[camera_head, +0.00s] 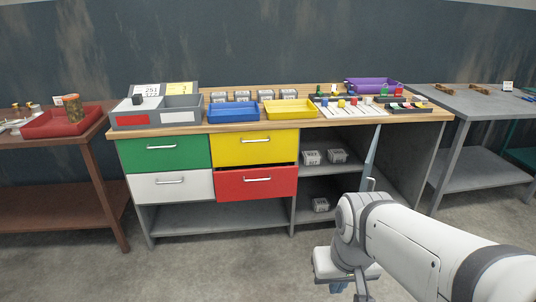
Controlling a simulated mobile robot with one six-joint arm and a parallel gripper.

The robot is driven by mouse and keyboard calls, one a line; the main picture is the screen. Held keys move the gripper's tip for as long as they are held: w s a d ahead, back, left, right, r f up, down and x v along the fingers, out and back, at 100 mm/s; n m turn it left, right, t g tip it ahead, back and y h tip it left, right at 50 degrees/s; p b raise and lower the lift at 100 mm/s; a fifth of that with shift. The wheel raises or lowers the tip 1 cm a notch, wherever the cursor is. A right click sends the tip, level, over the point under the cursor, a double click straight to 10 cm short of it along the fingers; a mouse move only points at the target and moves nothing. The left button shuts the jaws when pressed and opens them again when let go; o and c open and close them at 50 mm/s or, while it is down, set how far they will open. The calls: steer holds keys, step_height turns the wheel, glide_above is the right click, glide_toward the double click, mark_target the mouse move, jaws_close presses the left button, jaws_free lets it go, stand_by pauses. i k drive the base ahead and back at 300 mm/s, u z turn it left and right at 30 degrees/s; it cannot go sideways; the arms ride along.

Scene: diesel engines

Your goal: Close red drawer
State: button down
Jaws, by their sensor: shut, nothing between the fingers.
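The red drawer (257,184) is at the lower right of the drawer block under the workbench, below the yellow drawer. It has a light horizontal handle (257,180). Its front stands out a little, with a dark gap along its top edge, so it looks slightly open. My gripper (340,287) is low in the picture, to the right of and below the red drawer and apart from it. It is shut and empty, partly hidden by my wrist.
The yellow drawer (254,147), green drawer (164,153) and white drawer (170,187) look shut. Open shelves (320,168) with grey boxes lie right of the red drawer. Trays stand on the worktop (200,128). The floor (225,265) in front of the drawers is clear.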

mark_target(233, 183)
steer(key=u, duration=1.2)
steer(key=i, duration=1.15)
steer(key=z, duration=1.55)
steer(key=i, duration=1)
